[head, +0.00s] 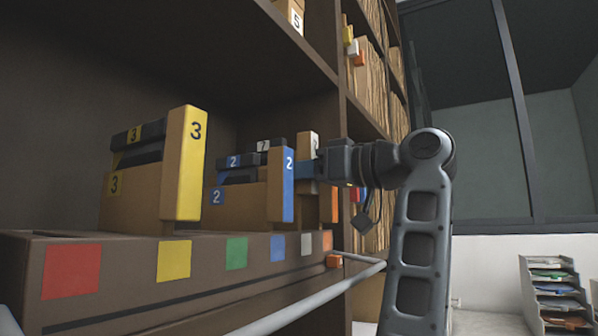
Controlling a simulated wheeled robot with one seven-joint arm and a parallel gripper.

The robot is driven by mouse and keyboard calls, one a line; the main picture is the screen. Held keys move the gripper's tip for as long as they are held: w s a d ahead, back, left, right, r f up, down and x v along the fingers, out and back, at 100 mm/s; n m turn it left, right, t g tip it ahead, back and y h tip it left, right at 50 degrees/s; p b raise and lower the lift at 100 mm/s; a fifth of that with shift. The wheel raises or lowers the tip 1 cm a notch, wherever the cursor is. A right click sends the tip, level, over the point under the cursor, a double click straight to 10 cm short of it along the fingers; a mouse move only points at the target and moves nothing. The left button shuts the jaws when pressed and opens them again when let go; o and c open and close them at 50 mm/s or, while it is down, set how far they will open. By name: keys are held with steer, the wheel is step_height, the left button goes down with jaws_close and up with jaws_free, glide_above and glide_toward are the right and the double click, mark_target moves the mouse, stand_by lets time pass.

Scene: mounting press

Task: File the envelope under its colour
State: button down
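A long dark brown box (125,283) runs along the shelf front. Its face carries red (71,271), yellow (174,260), green (237,253), blue (278,247), white (307,244) and orange (327,240) squares. My gripper (312,168) is above the box's far end, beside a blue-fronted file numbered 2 (288,185). A dark blue patch (304,170) shows at its tip; I cannot tell whether this is an envelope, a finger or part of the file. The finger gap is hidden. No envelope can be clearly made out.
A yellow-fronted file numbered 3 (185,165) stands behind the box. The tall shelf upright (324,55) and more files (368,80) are close to my arm. A grey rail (320,295) crosses in front. A paper rack (553,292) stands lower right.

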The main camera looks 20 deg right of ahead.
mark_target(300, 198)
steer(key=shift+f, duration=0.3)
steer(key=shift+f+b, duration=1.2)
steer(key=shift+f, duration=0.6)
steer(key=c, duration=0.7)
jaws_free()
steer(key=shift+c, duration=0.2)
steer(key=v, duration=0.7)
steer(key=shift+s+d+b, duration=0.25)
steer(key=shift+s+b, duration=0.05)
steer(key=shift+b, duration=0.15)
